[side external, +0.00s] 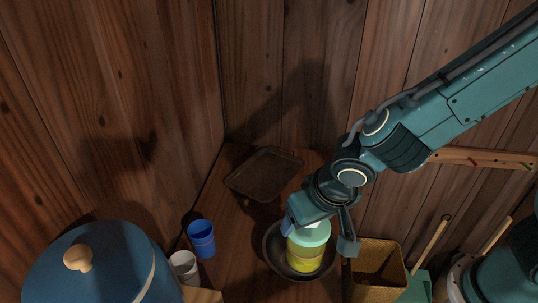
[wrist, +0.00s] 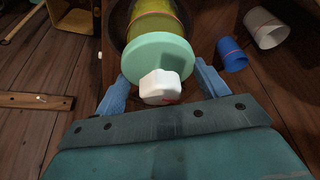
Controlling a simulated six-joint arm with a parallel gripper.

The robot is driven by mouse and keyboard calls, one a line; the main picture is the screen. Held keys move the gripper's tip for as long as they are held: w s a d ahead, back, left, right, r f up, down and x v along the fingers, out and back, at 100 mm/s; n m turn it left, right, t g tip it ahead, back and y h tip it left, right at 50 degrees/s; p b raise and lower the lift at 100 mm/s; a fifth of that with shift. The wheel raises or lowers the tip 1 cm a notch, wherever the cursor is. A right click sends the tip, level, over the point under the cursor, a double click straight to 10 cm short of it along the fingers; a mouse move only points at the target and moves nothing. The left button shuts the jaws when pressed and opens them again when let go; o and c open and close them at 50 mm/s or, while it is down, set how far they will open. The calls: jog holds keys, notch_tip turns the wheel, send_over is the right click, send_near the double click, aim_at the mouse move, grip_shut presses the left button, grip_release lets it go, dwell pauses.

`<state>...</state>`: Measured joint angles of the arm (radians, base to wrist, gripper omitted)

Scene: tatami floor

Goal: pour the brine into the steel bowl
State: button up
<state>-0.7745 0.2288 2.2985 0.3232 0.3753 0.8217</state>
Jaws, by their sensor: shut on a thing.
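The brine container (side external: 306,252) has a mint-green top and a yellow lower part. In the side view it looks roughly upright, over or in the dark bowl (side external: 269,248); I cannot tell whether it touches the bowl. My gripper (side external: 317,236) comes down from above and is shut on it. In the wrist view the container's mint-green disc (wrist: 150,52) faces the camera, with a white knob between the blue fingers of my gripper (wrist: 161,86). The yellow part lies beyond the disc. The bowl's inside is largely hidden by the container.
A blue cup (side external: 201,239) and a white cup (side external: 184,266) stand left of the bowl. A dark tray (side external: 264,174) lies behind it. A tan box (side external: 377,265) is close on the right. A large blue lidded pot (side external: 95,268) fills the front left. Wooden walls close the back.

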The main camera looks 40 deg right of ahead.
jog(key=shift+w+r, duration=0.15)
jog(key=shift+d+r+g+y, duration=0.15)
jog(key=shift+g+y, duration=0.25)
jog(key=shift+g, duration=0.2)
jog(key=shift+w+d+f+g+y, duration=0.15)
jog(key=shift+w+f+g+y, duration=0.1)
jog(key=shift+g+y, duration=0.45)
jog(key=shift+w+d+f+g+y, duration=0.2)
jog(key=shift+g+y, duration=0.25)
jog(key=shift+g, duration=0.5)
jog(key=shift+w+d+f+g+y, duration=0.15)
jog(key=shift+w+g+y, duration=0.15)
jog(key=shift+g+y, duration=0.4)
jog(key=shift+w+d+f+m+g+y, duration=0.1)
jog(key=shift+w+f+m+g+y, duration=0.1)
jog(key=shift+g+y, duration=0.35)
jog(key=shift+w+d+f+m+g+y, duration=0.1)
jog(key=shift+w+f+g+y, duration=0.1)
jog(key=shift+g, duration=0.6)
jog(key=shift+w+d+f+g+y, duration=0.1)
jog(key=shift+w+f+g+y, duration=0.1)
jog(key=shift+g+y, duration=0.25)
jog(key=shift+w+d+f+g+y, duration=0.15)
jog(key=shift+g+y, duration=0.15)
jog(key=shift+g, duration=0.3)
jog(key=shift+w+d+f+g+y, duration=0.1)
jog(key=shift+w+g+y, duration=0.1)
jog(key=shift+g+y, duration=0.25)
